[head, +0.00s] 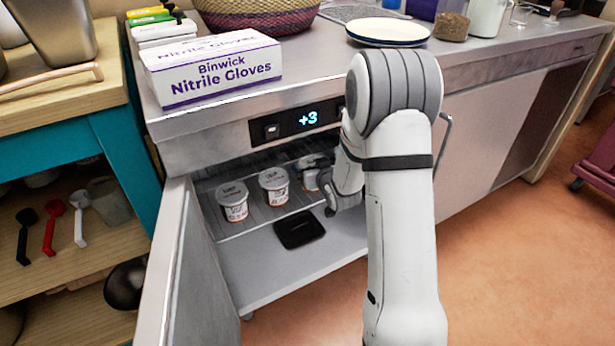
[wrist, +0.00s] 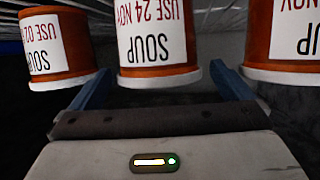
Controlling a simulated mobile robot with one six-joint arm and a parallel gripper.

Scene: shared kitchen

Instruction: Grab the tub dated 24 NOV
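In the wrist view, which is upside down, the tub reading "SOUP USE 24 NOV" (wrist: 158,40) is in the middle. It is orange-brown with a white label and pale rim. My gripper (wrist: 160,80) is open, its blue fingers spread to either side of this tub's rim end; contact cannot be told. In the head view my gripper (head: 330,185) reaches inside the open fridge at the rightmost visible tub (head: 310,175), which it partly hides. Dates are too small to read there, so I cannot match the tubs between views for certain.
Neighbouring soup tubs stand close on both sides in the wrist view, left (wrist: 55,45) and right (wrist: 290,40). Two more show on the wire shelf, left (head: 232,203) and middle (head: 274,188). The fridge door (head: 180,260) stands open. A dark flat item (head: 299,231) lies below.

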